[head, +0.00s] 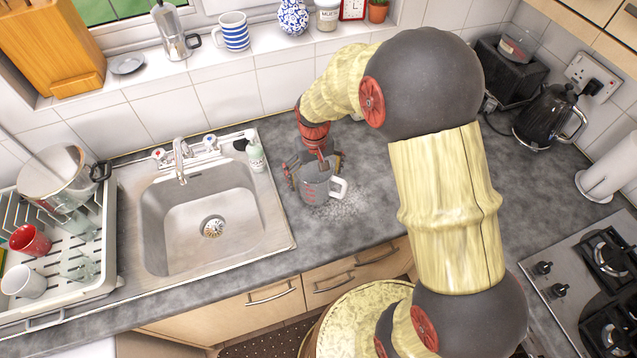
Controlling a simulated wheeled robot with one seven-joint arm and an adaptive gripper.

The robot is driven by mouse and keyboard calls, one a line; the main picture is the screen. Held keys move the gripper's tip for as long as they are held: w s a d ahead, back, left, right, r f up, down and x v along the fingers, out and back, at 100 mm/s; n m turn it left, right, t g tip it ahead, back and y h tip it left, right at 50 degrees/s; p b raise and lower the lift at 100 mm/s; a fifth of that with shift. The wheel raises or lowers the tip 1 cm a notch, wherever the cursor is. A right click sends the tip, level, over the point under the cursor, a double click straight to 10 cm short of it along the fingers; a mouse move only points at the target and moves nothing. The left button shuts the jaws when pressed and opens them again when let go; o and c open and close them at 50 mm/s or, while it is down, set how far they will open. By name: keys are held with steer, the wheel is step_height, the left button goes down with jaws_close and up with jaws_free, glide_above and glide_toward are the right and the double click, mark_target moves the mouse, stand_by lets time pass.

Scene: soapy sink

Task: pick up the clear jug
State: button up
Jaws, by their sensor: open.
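The clear jug (317,188) stands upright on the grey worktop just right of the sink. It has red markings on its side and a pale handle on its right. My gripper (314,172) is at the jug from behind and above, with its dark fingers apart near the jug's left and right sides. I cannot tell whether the fingers touch the jug. The jug's far side is partly hidden by my gripper.
The steel sink (262,215) is empty, with a tap (181,160) and a soap bottle (256,156) behind it. A dish rack (92,275) with cups stands at left. A kettle (545,122) and hob (560,310) are at right. The worktop right of the jug looks clear.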

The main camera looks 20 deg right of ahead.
step_height(320, 180, down, 4)
steer(key=shift+s+d+f, duration=0.1)
steer(key=shift+s, duration=0.05)
steer(key=shift+c, duration=1.2)
steer(key=shift+s, duration=0.1)
steer(key=c, duration=1)
